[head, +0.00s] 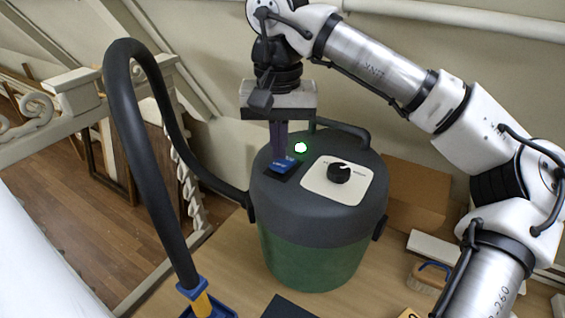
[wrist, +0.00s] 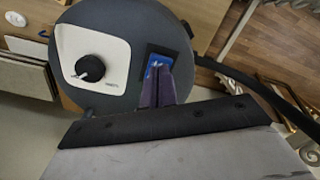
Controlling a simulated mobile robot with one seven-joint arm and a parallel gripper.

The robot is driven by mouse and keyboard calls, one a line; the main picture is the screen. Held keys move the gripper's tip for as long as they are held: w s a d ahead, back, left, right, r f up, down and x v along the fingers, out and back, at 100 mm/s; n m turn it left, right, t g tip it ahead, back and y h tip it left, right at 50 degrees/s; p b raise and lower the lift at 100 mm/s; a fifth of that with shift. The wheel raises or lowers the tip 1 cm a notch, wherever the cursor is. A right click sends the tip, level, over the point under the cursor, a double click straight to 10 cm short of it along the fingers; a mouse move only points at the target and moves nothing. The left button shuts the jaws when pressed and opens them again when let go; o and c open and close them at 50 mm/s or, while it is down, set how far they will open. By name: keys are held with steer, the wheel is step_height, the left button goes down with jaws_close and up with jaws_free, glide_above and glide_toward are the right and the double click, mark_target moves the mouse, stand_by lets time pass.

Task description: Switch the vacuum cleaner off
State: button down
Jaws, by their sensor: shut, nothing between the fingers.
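The vacuum cleaner (head: 315,255) is a green drum with a dark grey lid, standing upright on the wooden surface. A blue rocker switch (head: 284,166) sits in a dark recess on the lid; it also shows in the wrist view (wrist: 156,62). A small lamp (head: 300,147) beside it glows white with a green rim. My gripper (head: 279,153) is shut and empty, pointing down. Its fingertips are at the switch and cover part of it in both views. I cannot tell whether they touch it. A black knob (head: 339,173) on a white plate lies right of the switch.
A thick black hose (head: 122,95) arches up on the left of the vacuum. A lid handle (head: 345,129) stands behind my gripper. A cardboard box (head: 415,195) and a brush (head: 430,278) are at the right. A carved railing (head: 75,120) is at the left.

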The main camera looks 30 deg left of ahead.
mark_target(279, 165)
steer(key=shift+f+b, duration=0.7)
steer(key=shift+f, duration=0.35)
stand_by(0.6)
steer(key=shift+r, duration=0.15)
steer(key=shift+r+p, duration=2.9)
steer(key=shift+r, duration=0.5)
